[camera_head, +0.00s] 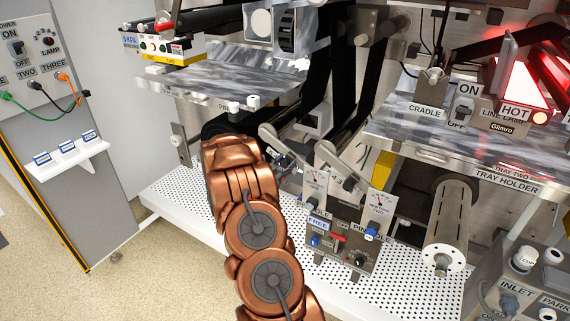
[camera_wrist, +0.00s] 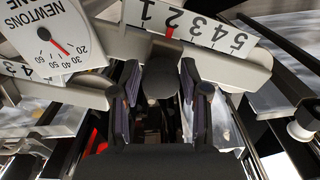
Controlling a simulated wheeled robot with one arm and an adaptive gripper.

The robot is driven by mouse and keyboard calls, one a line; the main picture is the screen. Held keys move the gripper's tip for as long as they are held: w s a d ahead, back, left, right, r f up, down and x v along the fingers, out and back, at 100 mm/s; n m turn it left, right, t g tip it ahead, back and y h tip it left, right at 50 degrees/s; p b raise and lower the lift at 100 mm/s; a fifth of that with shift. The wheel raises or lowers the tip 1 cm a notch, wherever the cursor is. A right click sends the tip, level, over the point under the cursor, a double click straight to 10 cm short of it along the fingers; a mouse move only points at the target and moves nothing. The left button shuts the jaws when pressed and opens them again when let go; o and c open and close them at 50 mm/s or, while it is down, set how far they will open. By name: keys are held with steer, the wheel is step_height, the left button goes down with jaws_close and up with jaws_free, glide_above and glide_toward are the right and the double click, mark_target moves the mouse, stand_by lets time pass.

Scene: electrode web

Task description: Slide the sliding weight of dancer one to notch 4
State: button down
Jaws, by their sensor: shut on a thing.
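In the wrist view a pale metal lever (camera_wrist: 235,68) carries a white number strip (camera_wrist: 205,27) running 1 to 5. A small red pointer (camera_wrist: 168,33) stands by its low numbers; its exact notch is unclear. My gripper (camera_wrist: 162,93) has one finger on each side of a dark grey block (camera_wrist: 160,80) below the lever, shut on it. It looks like the sliding weight. In the head view my arm covers most of the gripper, near the grey levers (camera_head: 338,164). Which lever is dancer one's is not readable there.
A round NEWTONS dial (camera_wrist: 48,38) and another numbered strip stand close at the left of the wrist view. In the head view, a control box (camera_head: 340,248) with gauges and knobs stands right of my arm. A metal shelf (camera_head: 215,82) is behind; a roller (camera_head: 449,230) is at the right.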

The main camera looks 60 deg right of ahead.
steer(key=shift+w+a+r+b, duration=0.1)
steer(key=shift+w+r, duration=0.3)
steer(key=shift+w, duration=0.35)
steer(key=shift+w+d+r+b, duration=0.1)
steer(key=shift+w+r, duration=0.25)
steer(key=shift+w, duration=0.45)
steer(key=shift+w+a+r+b, duration=0.1)
steer(key=shift+w+r, duration=0.3)
steer(key=shift+w, duration=0.35)
steer(key=c, duration=0.8)
jaws_free()
steer(key=a, duration=1.2)
steer(key=shift+s, duration=0.3)
steer(key=shift+w, duration=0.1)
